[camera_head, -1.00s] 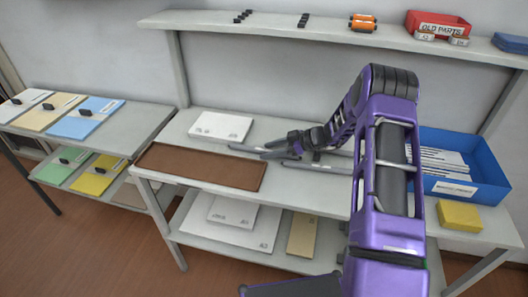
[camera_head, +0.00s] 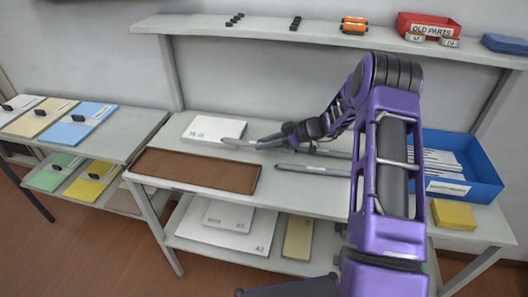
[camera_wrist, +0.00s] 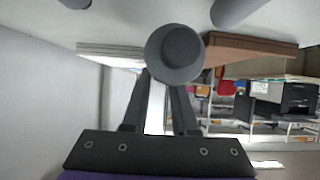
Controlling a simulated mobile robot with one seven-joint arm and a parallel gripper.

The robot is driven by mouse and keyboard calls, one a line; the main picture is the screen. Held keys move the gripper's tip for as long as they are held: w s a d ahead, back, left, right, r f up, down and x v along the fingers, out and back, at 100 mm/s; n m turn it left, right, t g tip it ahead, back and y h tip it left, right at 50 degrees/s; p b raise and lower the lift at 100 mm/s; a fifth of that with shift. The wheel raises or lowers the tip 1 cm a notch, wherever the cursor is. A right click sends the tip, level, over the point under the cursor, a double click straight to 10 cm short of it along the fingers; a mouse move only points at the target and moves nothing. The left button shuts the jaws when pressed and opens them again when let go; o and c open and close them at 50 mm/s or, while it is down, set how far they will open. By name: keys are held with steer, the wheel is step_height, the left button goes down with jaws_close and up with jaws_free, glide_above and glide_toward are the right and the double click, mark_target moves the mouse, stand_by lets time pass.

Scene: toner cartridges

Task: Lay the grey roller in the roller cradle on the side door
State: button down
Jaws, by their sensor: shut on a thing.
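My gripper (camera_head: 286,138) is shut on a grey roller (camera_head: 234,129) and holds it above the back table, its free end pointing left over the white paper stack. In the wrist view the held roller (camera_wrist: 180,50) shows end-on between the fingers (camera_wrist: 160,98). A second grey roller (camera_head: 238,144) lies on the table beneath the arm, partly hidden. A third (camera_head: 308,170) lies nearer the front edge. No roller cradle or side door can be made out.
A brown tray (camera_head: 160,177) lies at the front left, with a white paper stack (camera_head: 203,126) behind it. A blue box (camera_head: 488,184) and a yellow block (camera_head: 452,215) are right. A shelf (camera_head: 185,28) runs above. A dark printer-like machine (camera_wrist: 292,98) appears in the wrist view.

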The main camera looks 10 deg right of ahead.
step_height(320, 180, up, 6)
steer(key=shift+s+f, duration=0.1)
steer(key=s+m, duration=0.1)
steer(key=s, duration=0.4)
steer(key=s+d+f+m+t+h, duration=0.1)
steer(key=s, duration=0.4)
steer(key=s+f+t, duration=0.1)
steer(key=s, duration=0.3)
steer(key=shift+s+d+f+m, duration=0.2)
steer(key=shift+s+d+m, duration=0.05)
steer(key=shift+s+m, duration=0.15)
steer(key=shift+a, duration=0.2)
